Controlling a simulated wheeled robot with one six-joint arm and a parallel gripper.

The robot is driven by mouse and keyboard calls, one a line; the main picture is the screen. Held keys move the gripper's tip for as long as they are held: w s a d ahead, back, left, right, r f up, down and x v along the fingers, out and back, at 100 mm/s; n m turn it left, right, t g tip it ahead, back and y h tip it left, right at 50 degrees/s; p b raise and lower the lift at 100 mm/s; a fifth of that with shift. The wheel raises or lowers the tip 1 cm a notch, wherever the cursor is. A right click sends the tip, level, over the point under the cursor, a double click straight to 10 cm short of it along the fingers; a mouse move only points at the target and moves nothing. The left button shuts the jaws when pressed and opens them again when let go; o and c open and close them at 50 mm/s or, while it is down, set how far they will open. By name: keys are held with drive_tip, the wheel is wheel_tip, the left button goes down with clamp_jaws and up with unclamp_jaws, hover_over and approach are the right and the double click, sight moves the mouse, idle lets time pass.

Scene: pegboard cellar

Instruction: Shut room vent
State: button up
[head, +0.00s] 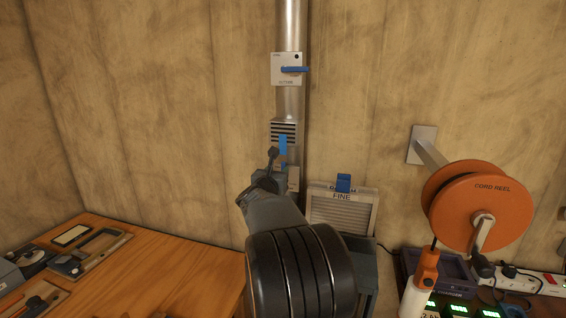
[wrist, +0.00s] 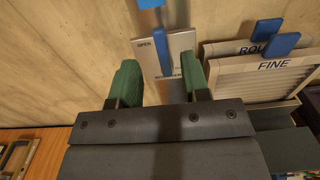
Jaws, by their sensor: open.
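A metal duct (head: 291,25) runs down the wall. It carries a louvred vent (head: 284,129) with a blue tab (head: 283,146) on its lower front. A pale plate (head: 294,179) below is mostly hidden by my gripper (head: 270,168). In the wrist view, a white plate (wrist: 179,44) reads "OPEN" at its upper left, and its blue lever (wrist: 163,52) stands nearly upright. Its lower lettering is partly covered. My gripper (wrist: 160,65) is open, its green fingers apart, with the lever showing between them. I cannot tell whether they touch it.
Higher on the duct is another plate (head: 286,77) with a horizontal blue handle (head: 294,69). Framed filters, one marked FINE (head: 342,213), stand right of the duct. An orange cord reel (head: 470,205) juts from the wall. A wooden bench (head: 165,270) lies left, its near part clear.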

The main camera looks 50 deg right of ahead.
sight(283, 165)
drive_tip(key=shift+p+x, duration=1.15)
drive_tip(key=shift+x, duration=2.45)
clamp_jaws()
